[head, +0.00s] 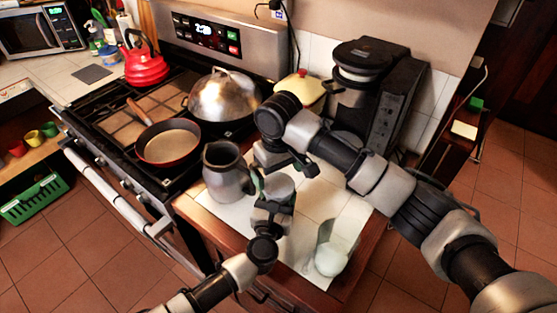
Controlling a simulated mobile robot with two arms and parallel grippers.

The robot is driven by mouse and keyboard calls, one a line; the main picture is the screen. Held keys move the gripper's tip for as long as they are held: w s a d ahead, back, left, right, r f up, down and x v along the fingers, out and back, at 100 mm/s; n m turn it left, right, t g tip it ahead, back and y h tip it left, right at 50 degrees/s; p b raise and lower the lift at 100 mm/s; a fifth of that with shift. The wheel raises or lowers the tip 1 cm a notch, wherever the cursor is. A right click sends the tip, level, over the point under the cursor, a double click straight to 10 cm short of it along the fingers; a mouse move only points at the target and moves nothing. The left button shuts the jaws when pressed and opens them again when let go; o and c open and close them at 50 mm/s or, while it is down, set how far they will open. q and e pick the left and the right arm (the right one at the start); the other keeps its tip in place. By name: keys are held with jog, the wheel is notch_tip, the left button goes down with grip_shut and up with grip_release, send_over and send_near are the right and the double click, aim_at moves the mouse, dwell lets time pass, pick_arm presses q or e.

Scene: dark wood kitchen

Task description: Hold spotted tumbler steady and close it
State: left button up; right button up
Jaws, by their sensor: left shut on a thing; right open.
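A dull green piece (257,180) shows beside my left gripper, next to the grey pitcher. I take it for part of the spotted tumbler, but my grippers hide most of it and I cannot make out spots. My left gripper (278,180) comes up from below and is shut on it, low over the counter. My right gripper (286,162) comes in from the right, just above and behind the left one. It is open, with its fingers pointing down. Whether a lid is on or open cannot be seen.
The grey pitcher (226,178) stands close left of my grippers. A pale translucent cup (334,252) is at the front right of the white counter (232,216). A dark coffee machine (390,105) stands behind. The stove holds a pan (169,142) and domed lid (224,97).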

aim_at(279, 184)
jog(key=shift+f, duration=1.95)
jog(key=shift+c, duration=0.3)
jog(key=c, duration=0.8)
jog(key=o, duration=0.9)
jog(key=shift+c, duration=0.2)
notch_tip(279, 184, up, 12)
pick_arm(q)
jog(key=o, duration=1.8)
